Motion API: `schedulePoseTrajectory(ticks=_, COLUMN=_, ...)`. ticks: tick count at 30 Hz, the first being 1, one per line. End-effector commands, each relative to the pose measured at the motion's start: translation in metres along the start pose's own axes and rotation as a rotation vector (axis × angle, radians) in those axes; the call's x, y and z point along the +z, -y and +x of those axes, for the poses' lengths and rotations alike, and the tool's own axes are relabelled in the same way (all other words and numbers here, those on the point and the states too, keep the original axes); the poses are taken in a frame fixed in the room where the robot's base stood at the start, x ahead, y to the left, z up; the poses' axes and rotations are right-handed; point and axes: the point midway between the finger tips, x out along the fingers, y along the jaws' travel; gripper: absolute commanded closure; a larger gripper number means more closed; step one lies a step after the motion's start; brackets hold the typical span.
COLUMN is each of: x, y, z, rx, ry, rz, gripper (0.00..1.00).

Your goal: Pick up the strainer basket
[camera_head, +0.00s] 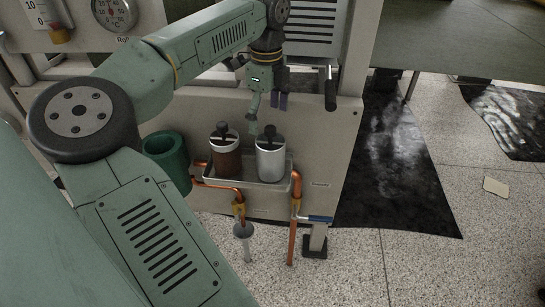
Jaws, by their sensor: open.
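Two upright cylinders with black top handles stand side by side in a shallow metal tray (262,184) fixed to the machine's front. One is a reddish-brown cylinder (226,161); the other is a pale silver cylinder (271,161). I cannot tell for sure which is the strainer basket; no mesh or holes can be made out. My gripper (267,107) points down, open and empty, above the silver cylinder in the picture and apart from it. Its exact height and depth over the handles are hard to judge.
A green open cylinder (166,158) is left of the tray. Copper pipes (293,232) and a blue-handled valve (315,218) sit below. A black bar handle (330,90) sticks out right of my gripper.

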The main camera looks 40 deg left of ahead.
Motion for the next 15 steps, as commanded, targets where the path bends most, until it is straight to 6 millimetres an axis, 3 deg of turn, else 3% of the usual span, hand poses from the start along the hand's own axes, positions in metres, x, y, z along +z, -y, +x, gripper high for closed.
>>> schedulePoseTrajectory(ticks=15, x=-0.005, y=0.003, z=0.065, rx=-0.001, ry=-0.006, rz=0.005, gripper=0.12)
